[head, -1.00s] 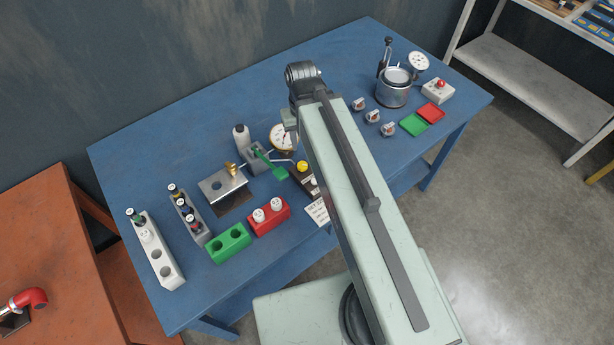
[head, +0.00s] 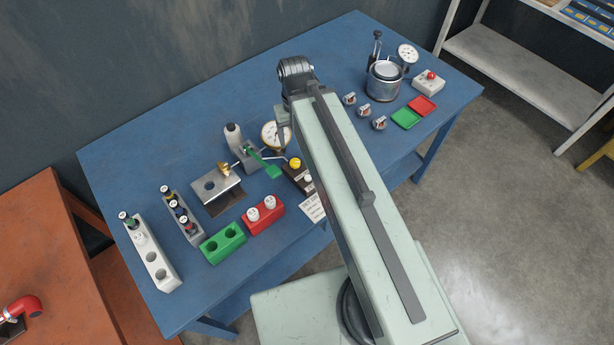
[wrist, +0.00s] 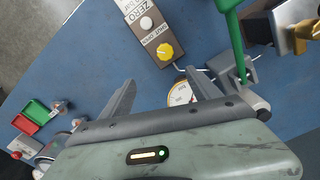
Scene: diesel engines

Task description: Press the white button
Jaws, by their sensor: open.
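The white button (wrist: 146,23) is a small round cap on a dark brown box (wrist: 158,37) that also bears a yellow knob (wrist: 164,51). It also shows in the head view as a small white spot (head: 308,178) beside the arm, where the arm hides part of the box. My gripper (wrist: 160,78) is open and empty in the wrist view. Its two fingers point toward the box, with the button beyond the fingertips and apart from them. In the head view the fingers are mostly hidden by my arm.
A dial gauge (head: 275,135) and a green lever (head: 264,163) stand close to the box. A white card (head: 313,207) lies in front. A red block (head: 263,215) and a green block (head: 223,243) are nearby. A red-button box (head: 429,82) is at the far right.

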